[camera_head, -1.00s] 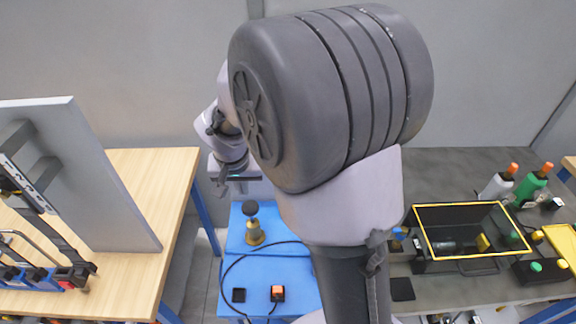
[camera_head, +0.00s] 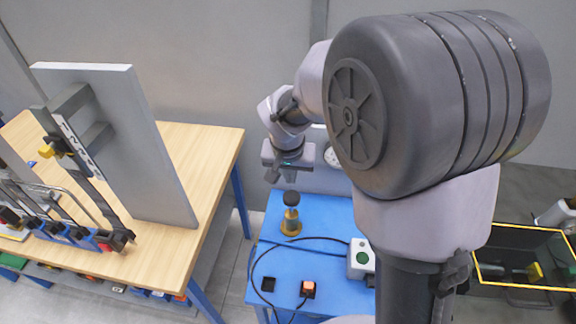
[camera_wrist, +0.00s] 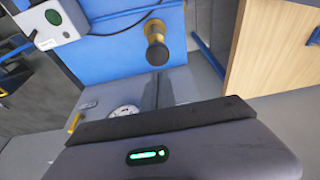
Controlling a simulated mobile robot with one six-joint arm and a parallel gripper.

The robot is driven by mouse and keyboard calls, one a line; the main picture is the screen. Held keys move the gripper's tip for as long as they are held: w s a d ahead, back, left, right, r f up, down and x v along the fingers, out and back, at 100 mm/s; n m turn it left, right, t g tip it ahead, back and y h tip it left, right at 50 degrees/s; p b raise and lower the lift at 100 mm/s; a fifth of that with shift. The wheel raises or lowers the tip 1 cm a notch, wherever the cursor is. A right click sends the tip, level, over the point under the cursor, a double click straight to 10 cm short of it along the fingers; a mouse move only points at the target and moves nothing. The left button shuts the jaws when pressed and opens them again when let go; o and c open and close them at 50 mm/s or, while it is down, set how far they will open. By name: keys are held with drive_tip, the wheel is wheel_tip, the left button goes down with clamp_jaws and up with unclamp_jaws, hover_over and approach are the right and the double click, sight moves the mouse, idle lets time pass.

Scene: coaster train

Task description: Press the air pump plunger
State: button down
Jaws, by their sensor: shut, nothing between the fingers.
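The air pump (camera_head: 291,222) stands upright on the blue table, with a brass body and a black round plunger knob (camera_head: 291,198) on top. In the wrist view the pump (camera_wrist: 154,30) shows at the top centre, with its knob (camera_wrist: 157,54) towards me. My gripper (camera_head: 287,174) is just above the knob in the head view, and a small gap shows between them there. The depth between them is hard to judge. My gripper is shut and empty.
The blue table (camera_head: 330,282) also bears a black cable, an orange-topped button (camera_head: 308,289) and a white box with a green button (camera_head: 361,258). A wooden bench (camera_head: 190,150) with an upright grey panel (camera_head: 125,140) stands left, across a floor gap. A yellow-rimmed black bin (camera_head: 520,286) is at right.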

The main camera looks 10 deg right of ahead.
sight(291, 201)
drive_tip(key=x, duration=0.2)
drive_tip(key=b+x, duration=0.1)
drive_tip(key=x, duration=0.1)
drive_tip(key=s+x, duration=0.1)
drive_tip(key=x, duration=0.1)
drive_tip(key=shift+w+a+f, duration=0.1)
drive_tip(key=shift+a+f, duration=0.1)
drive_tip(key=shift+f, duration=0.4)
wheel_tip(291, 201, down, 6)
drive_tip(key=b, duration=0.7)
drive_tip(key=shift+s+r, duration=0.15)
drive_tip(key=shift+s, duration=0.15)
